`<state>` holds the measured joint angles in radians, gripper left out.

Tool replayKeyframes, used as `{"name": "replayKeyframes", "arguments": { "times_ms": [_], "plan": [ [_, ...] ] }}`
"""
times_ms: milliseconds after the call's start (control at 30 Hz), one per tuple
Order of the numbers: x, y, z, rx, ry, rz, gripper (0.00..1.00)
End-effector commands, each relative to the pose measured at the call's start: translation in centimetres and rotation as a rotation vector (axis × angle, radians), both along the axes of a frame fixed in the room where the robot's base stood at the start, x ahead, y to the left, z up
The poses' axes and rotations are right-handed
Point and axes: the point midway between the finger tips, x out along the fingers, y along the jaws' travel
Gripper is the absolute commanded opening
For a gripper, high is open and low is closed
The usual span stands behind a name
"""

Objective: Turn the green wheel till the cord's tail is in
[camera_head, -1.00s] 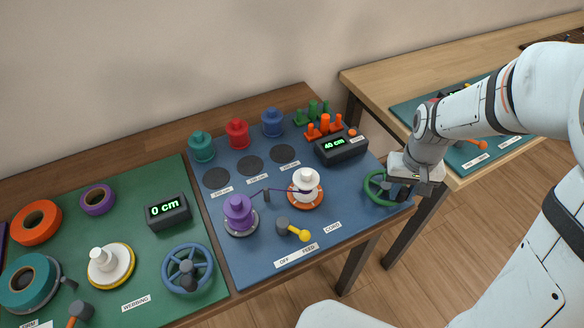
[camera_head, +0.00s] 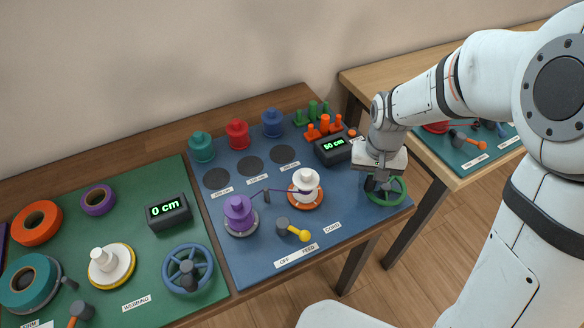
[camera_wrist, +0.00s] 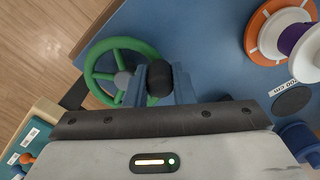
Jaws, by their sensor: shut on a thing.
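The green wheel (camera_head: 399,190) is at the right end of the blue board, and shows in the wrist view (camera_wrist: 92,62). My gripper (camera_head: 372,183) is over its left side, shut on its dark knob (camera_wrist: 159,80). The purple spool (camera_head: 238,212) stands at the board's front left. A thin purple cord (camera_head: 275,190) runs from it past a small post to the white reel (camera_head: 307,182) on an orange base. In the wrist view purple cord (camera_wrist: 292,38) is wound on the reel. The display (camera_head: 334,148) seems to read 50 cm. The cord's tail cannot be made out.
A lever with a yellow knob (camera_head: 304,236) is at the front by the FEED label. Teal (camera_head: 201,147), red (camera_head: 237,134) and blue (camera_head: 272,122) spools line the back. A green board (camera_head: 130,215) with another wheel (camera_head: 187,270) lies left.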

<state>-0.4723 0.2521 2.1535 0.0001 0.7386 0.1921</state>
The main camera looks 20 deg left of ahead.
Motion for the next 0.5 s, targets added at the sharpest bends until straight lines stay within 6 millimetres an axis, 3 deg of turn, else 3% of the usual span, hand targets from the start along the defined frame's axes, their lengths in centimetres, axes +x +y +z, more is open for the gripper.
{"name": "replayKeyframes", "arguments": {
  "times_ms": [233,500],
  "plan": [
    [3.2,1.0,0.0,0.002,-0.003,0.0,0.0],
    [6.4,-0.5,0.1,0.003,-0.005,-0.004,0.0]
  ]
}}
